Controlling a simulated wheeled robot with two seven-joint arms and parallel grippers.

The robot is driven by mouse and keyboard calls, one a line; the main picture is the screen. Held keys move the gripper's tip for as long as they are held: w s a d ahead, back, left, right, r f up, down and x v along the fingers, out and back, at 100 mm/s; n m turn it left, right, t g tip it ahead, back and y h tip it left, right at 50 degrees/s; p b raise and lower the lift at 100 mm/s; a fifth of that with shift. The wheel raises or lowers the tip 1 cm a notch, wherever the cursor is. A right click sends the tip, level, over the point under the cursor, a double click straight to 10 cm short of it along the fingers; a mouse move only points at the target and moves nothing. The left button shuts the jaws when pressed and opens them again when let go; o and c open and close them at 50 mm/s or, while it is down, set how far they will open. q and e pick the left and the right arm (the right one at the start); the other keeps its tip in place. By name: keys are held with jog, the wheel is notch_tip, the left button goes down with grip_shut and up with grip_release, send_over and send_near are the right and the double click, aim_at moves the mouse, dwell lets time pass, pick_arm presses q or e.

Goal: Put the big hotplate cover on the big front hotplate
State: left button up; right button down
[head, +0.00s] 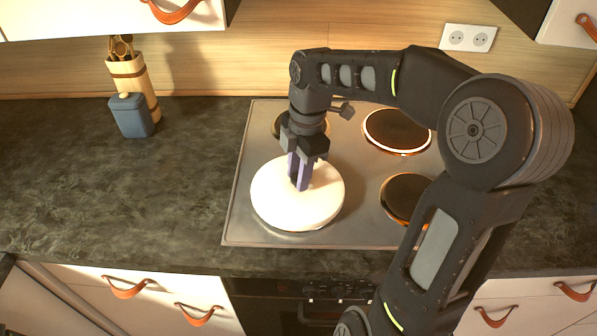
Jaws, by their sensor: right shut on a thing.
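The big hotplate cover (278,200) is a round, cream-white disc at the front left of the steel hob. It lies over the front left hotplate position and hides whatever is under it. Whether it rests fully flat there I cannot tell. My right gripper (300,186) points down at the cover's middle, with its purple fingers shut on the cover's grip, which the fingers hide. My left gripper is not in view.
The steel hob (350,225) also has a partly hidden back left hotplate (284,124), a back right hotplate (396,130) and a front right hotplate (402,197). A blue canister (131,116) and a utensil holder (146,84) stand at the back left. The left counter is clear.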

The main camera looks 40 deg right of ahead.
jog(key=shift+f, duration=0.15)
jog(key=shift+f, duration=0.25)
dwell(0.3)
jog(key=c, duration=1)
grip_release()
jog(key=shift+r, duration=0.1)
jog(key=shift+r+p, duration=2.65)
jog(key=shift+r, duration=0.75)
